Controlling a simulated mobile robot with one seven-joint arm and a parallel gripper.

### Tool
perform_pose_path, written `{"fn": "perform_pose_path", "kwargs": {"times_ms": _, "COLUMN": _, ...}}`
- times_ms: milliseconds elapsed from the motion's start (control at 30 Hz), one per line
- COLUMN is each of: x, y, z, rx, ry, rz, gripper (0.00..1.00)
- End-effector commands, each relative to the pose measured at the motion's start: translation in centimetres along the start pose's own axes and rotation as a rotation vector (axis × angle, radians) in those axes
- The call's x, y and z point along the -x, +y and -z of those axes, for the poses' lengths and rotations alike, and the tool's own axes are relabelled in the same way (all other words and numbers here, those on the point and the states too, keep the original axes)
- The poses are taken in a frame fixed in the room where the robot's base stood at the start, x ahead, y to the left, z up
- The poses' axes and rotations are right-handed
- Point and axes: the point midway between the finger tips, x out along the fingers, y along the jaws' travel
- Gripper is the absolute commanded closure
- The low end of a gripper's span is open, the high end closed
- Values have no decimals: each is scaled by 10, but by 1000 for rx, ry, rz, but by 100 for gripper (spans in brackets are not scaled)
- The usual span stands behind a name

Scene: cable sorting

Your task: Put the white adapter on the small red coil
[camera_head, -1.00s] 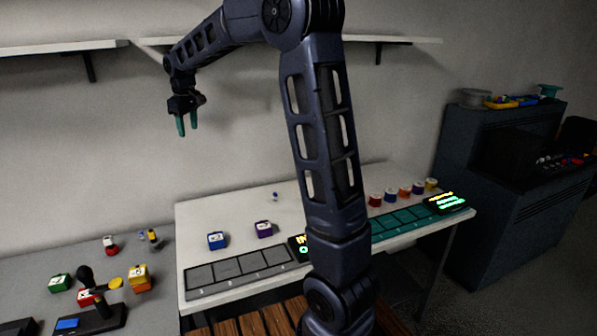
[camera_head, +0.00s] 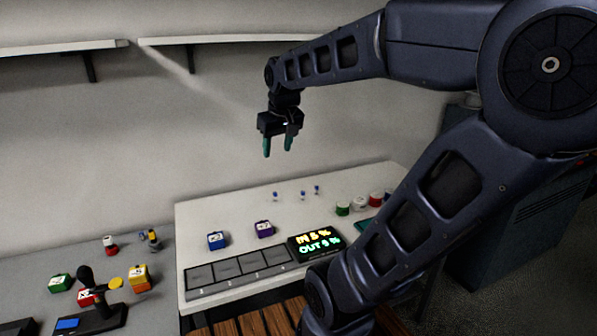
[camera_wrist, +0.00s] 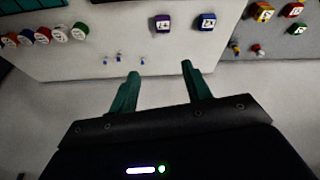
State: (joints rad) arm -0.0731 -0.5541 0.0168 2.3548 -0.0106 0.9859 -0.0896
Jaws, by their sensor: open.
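I cannot pick out the white adapter for certain. Several tiny white-and-blue pieces stand on the white table, one of them at the left (camera_head: 275,196); they also show in the wrist view (camera_wrist: 119,57). A small red spool (camera_head: 375,198) stands in the row at the table's right, partly cut off by my arm; it also shows in the wrist view (camera_wrist: 42,37). A small red piece with a whitish top (camera_head: 110,244) is on the grey desk at left. My gripper (camera_head: 278,153) is open and empty, pointing down high above the table, well apart from everything.
Green (camera_head: 343,209) and white (camera_head: 359,204) spools stand beside the red one. Blue (camera_head: 217,240) and purple (camera_head: 264,229) cubes sit behind a grey slotted strip (camera_head: 240,267) and a lit display (camera_head: 316,243). Wall shelves (camera_head: 230,39) hang above. The table's back left is clear.

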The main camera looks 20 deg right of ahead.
Motion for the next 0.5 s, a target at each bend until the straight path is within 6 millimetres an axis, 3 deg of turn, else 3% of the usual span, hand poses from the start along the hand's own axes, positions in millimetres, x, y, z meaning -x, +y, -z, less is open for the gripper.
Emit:
{"fn": "perform_pose_path", "kwargs": {"times_ms": 33, "x": 0, "y": 4, "z": -19, "rx": -32, "ry": 10, "rz": -5, "gripper": 52}}
{"fn": "perform_pose_path", "kwargs": {"times_ms": 200, "x": -8, "y": 9, "z": -66, "rx": -121, "ry": 32, "rz": -14, "gripper": 52}}
{"fn": "perform_pose_path", "kwargs": {"times_ms": 333, "x": -12, "y": 11, "z": -86, "rx": -161, "ry": 41, "rz": -18, "gripper": 52}}
{"fn": "perform_pose_path", "kwargs": {"times_ms": 500, "x": -15, "y": 11, "z": -96, "rx": -180, "ry": 44, "rz": -19, "gripper": 52}}
